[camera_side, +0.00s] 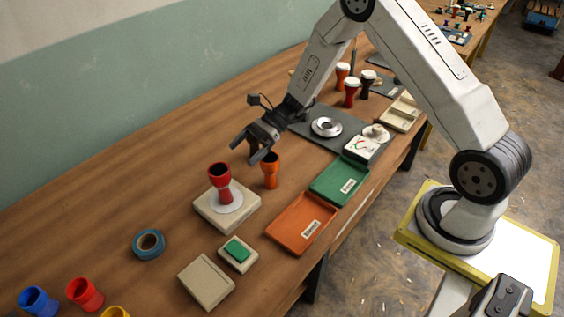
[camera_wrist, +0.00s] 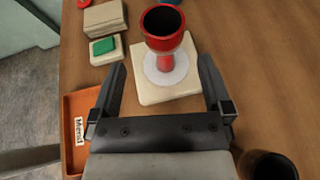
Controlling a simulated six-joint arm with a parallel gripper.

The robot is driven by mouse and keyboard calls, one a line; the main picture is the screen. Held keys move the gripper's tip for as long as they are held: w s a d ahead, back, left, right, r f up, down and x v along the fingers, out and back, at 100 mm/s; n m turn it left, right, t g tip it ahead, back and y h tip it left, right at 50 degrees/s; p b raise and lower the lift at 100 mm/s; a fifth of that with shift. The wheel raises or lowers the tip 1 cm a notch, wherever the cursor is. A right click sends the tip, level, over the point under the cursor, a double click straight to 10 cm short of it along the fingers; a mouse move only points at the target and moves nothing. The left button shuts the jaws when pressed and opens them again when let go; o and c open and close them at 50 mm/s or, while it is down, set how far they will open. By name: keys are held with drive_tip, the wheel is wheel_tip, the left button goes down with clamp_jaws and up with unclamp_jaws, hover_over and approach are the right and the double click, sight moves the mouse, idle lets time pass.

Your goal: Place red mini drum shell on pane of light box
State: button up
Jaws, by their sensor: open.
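The red mini drum shell (camera_side: 220,181) stands upright, wide mouth up, on the white round pane (camera_side: 231,207) of a beige light box (camera_side: 206,214). In the wrist view, the red shell (camera_wrist: 165,42) shows its dark open mouth, and its foot rests on the pane (camera_wrist: 151,72) above the light box (camera_wrist: 160,95). My gripper (camera_side: 246,150) is open and empty, up and to the right of the red shell in the side view. In the wrist view, my gripper's fingers (camera_wrist: 162,72) are spread with nothing between them; the shell is beyond them.
An orange drum shell (camera_side: 270,170) stands beside the light box, close below my gripper. Orange (camera_side: 300,224) and green (camera_side: 339,183) trays lie along the table's front edge. A green-topped box (camera_side: 238,253), a blue tape roll (camera_side: 149,244) and more shells stand at left.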

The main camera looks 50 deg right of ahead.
drive_tip(key=shift+v, duration=1.95)
drive_tip(key=s+d+r+n+h, duration=0.1)
drive_tip(key=s+r+n+h, duration=0.1)
drive_tip(key=s+n+h, duration=0.4)
drive_tip(key=s+r+n+h, duration=0.3)
drive_tip(key=s+n+h, duration=0.4)
drive_tip(key=s+n, duration=0.4)
drive_tip(key=n, duration=0.3)
drive_tip(key=shift+s+d+r, duration=0.2)
drive_tip(key=shift+d+r, duration=0.05)
drive_tip(key=shift+d, duration=0.15)
